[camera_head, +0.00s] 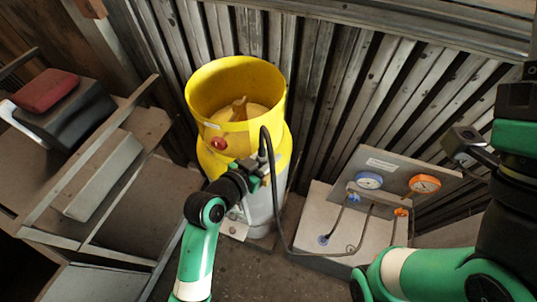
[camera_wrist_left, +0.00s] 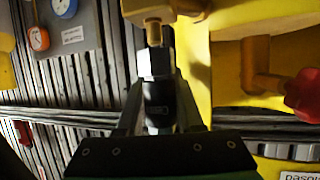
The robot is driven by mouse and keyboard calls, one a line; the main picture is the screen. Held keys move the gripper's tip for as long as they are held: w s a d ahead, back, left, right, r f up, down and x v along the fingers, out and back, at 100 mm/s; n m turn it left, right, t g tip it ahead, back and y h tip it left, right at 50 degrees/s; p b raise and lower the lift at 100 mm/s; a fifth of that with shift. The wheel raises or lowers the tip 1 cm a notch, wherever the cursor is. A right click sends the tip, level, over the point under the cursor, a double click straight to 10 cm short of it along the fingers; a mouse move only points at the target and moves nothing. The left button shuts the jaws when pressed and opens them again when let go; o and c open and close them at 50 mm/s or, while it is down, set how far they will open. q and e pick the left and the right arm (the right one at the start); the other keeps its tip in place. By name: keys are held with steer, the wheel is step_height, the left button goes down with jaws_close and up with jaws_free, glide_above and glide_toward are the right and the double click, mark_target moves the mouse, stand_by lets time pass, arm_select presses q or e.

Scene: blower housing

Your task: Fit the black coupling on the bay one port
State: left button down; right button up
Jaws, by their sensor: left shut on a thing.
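My left gripper (camera_head: 257,178) is shut on the black coupling (camera_wrist_left: 158,96), beside the yellow cylinder (camera_head: 200,155). In the left wrist view the coupling has a black body and a silvery collar between my fingers. Its collar end lines up with a brass fitting (camera_wrist_left: 154,32) beside a yellow surface. They look close or touching; I cannot tell whether they are joined. A black hose (camera_head: 277,205) rises near the gripper and loops down to the right. My right gripper (camera_head: 464,145) is at the right; its jaw opening is unclear.
A gauge panel (camera_head: 390,168) with a blue dial (camera_head: 368,180) and an orange dial (camera_head: 425,184) stands on a grey box (camera_head: 320,215) at right. A red knob (camera_head: 219,143) projects from the yellow cylinder. Metal shelving (camera_head: 100,160) stands at left. Corrugated wall is behind.

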arm_select(q)
steer(key=shift+f+b, duration=0.95)
steer(key=shift+f, duration=0.2)
steer(key=shift+c, duration=2.4)
jaws_free()
